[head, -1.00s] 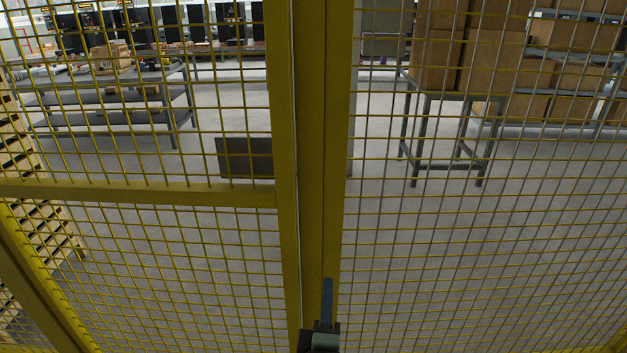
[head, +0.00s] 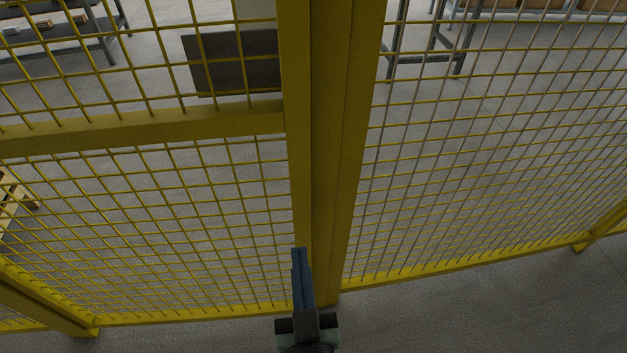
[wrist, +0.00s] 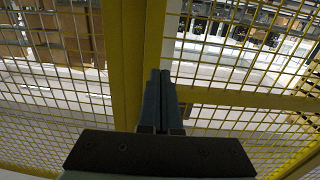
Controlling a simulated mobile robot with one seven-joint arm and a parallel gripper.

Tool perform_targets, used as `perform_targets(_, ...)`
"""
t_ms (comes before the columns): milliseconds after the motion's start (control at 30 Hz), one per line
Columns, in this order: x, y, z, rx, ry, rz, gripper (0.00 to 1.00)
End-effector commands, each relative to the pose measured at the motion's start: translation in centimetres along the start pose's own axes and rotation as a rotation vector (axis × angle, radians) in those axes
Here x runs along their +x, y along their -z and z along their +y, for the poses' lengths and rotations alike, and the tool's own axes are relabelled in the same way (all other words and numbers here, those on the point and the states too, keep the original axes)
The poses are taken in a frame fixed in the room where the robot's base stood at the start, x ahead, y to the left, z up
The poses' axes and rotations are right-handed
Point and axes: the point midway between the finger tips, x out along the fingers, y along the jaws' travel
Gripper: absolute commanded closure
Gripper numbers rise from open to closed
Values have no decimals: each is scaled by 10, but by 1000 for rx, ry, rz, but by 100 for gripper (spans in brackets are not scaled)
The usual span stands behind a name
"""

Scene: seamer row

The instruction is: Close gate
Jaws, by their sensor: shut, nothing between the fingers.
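The yellow mesh gate (head: 160,125) fills the left of the head view, with a crossbar partway up. Its upright edge (head: 296,130) runs alongside the wide yellow post (head: 345,130), with only a thin line showing between them. I cannot tell whether it is latched. In the wrist view the gate's crossbar (wrist: 240,98) is on the right and the post (wrist: 125,60) on the left. My gripper (head: 300,250) is shut and empty, in front of the gate's edge low down. Its fingers (wrist: 160,75) overlap the edge there; contact is unclear.
A fixed mesh panel (head: 480,150) continues right of the post, its bottom rail (head: 460,257) just above the floor. Bare grey floor (head: 480,310) lies on my side. Beyond the mesh are a dark plate (head: 235,62) and table legs (head: 425,58).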

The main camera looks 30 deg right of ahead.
Motion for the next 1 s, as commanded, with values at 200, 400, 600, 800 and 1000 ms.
perform_targets(200,12,2,-2,19,6,6,100)
perform_targets(400,43,3,-3,15,6,7,100)
perform_targets(600,77,3,-3,15,5,6,100)
perform_targets(800,110,3,-2,15,4,4,100)
perform_targets(1000,132,2,-2,14,4,3,100)
